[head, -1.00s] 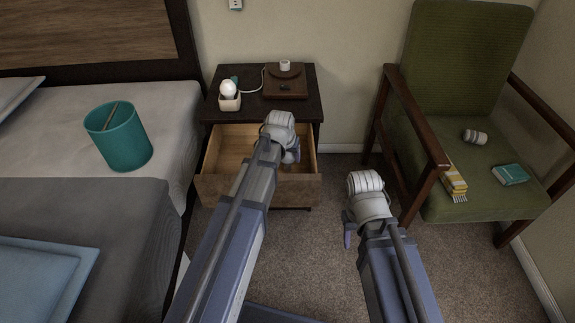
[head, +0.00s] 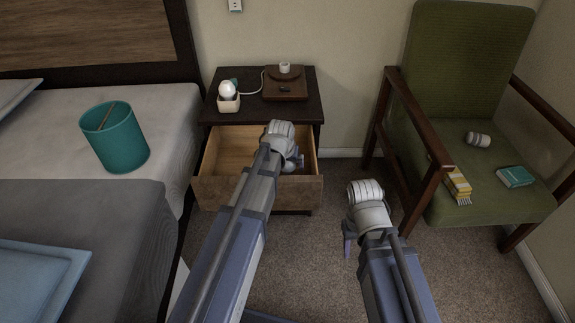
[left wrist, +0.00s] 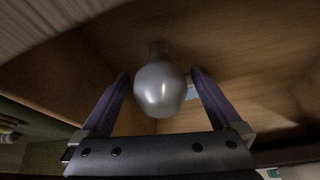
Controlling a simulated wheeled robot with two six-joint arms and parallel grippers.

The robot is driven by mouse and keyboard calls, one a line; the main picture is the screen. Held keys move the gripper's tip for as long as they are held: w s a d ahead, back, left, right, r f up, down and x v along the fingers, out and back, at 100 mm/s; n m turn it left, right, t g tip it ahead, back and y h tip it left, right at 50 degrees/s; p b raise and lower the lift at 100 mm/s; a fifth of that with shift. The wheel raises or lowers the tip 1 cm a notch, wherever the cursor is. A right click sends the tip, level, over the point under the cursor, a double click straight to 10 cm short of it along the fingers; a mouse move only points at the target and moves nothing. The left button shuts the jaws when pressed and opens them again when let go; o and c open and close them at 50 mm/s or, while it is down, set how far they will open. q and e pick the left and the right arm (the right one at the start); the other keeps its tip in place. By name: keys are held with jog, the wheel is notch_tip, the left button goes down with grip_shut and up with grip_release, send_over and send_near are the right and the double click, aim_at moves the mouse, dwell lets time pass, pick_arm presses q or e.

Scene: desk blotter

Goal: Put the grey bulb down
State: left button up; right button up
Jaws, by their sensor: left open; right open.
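The grey bulb (left wrist: 160,90) shows in the left wrist view inside the open wooden drawer (head: 225,150), its rounded end toward the camera and its neck pointing away. My left gripper (left wrist: 160,85) is open, with one finger on each side of the bulb and a visible gap to each. In the head view my left gripper (head: 296,163) reaches into the right part of the drawer, and its wrist largely hides the bulb there. My right gripper (head: 348,243) is open in front of the chair, over the carpet, with nothing seen in it.
The nightstand top (head: 245,108) carries a white bulb in a holder (head: 228,97) and a brown base (head: 285,90). A teal bin (head: 115,140) stands on the bed at left. The green chair (head: 460,150) at right holds a striped cloth, a teal book and a small cylinder.

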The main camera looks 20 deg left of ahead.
pick_arm(q)
jog(key=shift+r, duration=0.1)
jog(key=p+v, duration=1.2)
jog(key=s+d+m+g, duration=0.2)
jog(key=s+d, duration=0.4)
jog(key=s, duration=0.3)
jog(key=s+d+f+m+g+y, duration=0.1)
jog(key=s+d+m+g, duration=0.1)
jog(key=s+d, duration=0.5)
jog(key=s+g, duration=0.1)
jog(key=s, duration=0.2)
jog(key=shift+s+f+b, duration=0.15)
jog(key=shift+s+b, duration=0.1)
jog(key=shift+b, duration=0.05)
